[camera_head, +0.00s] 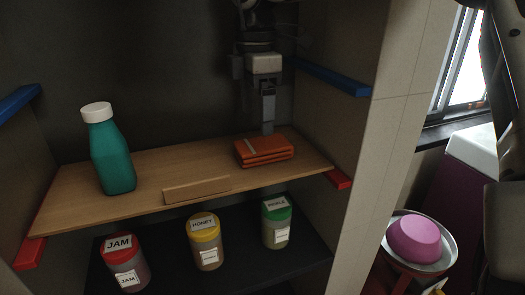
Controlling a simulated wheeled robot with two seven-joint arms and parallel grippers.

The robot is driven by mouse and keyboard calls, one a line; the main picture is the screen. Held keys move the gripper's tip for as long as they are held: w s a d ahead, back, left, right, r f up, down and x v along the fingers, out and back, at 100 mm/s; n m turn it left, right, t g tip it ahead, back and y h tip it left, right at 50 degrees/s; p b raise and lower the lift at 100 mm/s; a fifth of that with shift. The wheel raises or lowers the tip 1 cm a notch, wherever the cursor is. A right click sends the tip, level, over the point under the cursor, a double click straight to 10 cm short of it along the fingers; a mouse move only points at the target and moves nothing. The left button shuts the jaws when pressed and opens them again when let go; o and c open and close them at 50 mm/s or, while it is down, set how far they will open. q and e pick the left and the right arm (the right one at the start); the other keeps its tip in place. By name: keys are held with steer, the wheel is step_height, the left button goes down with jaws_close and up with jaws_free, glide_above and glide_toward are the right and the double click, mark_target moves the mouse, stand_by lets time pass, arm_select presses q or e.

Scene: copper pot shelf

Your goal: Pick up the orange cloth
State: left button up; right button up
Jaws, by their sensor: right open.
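The orange cloth (264,151) lies folded in a flat stack on the right part of the wooden shelf board (140,170). My right gripper (267,128) points down just behind and above the cloth, its fingertips close to the cloth's back edge. It is open, and I cannot tell whether it touches the cloth. Its fingers overlap in this view, so the gap between them does not show. My left gripper is not in view.
A teal bottle (111,158) with a white cap stands at the board's left. A small wooden block (196,190) is at its front edge. Jars labelled jam (124,262) and honey (204,242), and a green-lidded jar (276,222), stand below. Side walls enclose the shelf.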

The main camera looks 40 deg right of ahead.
mark_target(256, 145)
steer(key=f, duration=0.2)
steer(key=f+p, duration=0.1)
steer(key=f, duration=0.4)
steer(key=shift+w+d+f, duration=0.1)
steer(key=shift+w+f, duration=0.1)
steer(key=shift+w, duration=0.15)
steer(key=shift+c, duration=0.4)
steer(key=c, duration=1)
